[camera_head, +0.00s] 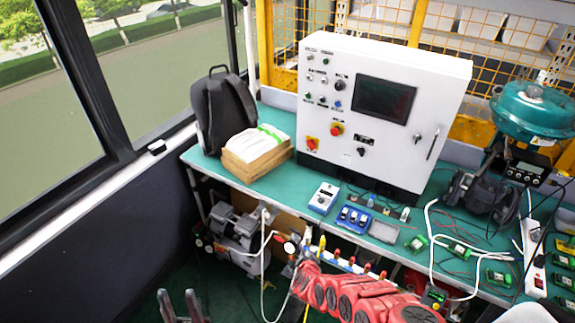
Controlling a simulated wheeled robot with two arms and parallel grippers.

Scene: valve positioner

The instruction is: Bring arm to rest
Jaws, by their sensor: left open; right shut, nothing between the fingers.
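My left gripper (179,300) shows at the bottom edge left of centre, its two grey fingers pointing up and spread apart with nothing between them. It is over the dark floor, in front of and below the bench, apart from everything around it. The rest of the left arm is outside the picture. My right gripper is not in view. A white rounded shape at the bottom right corner may be part of my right arm, but I cannot tell.
A green-topped bench (225,178) carries a white control cabinet (340,75), a black backpack (222,110), a wooden box (257,152) and a teal valve actuator (535,108). A grey pump-like machine (235,235) stands below.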

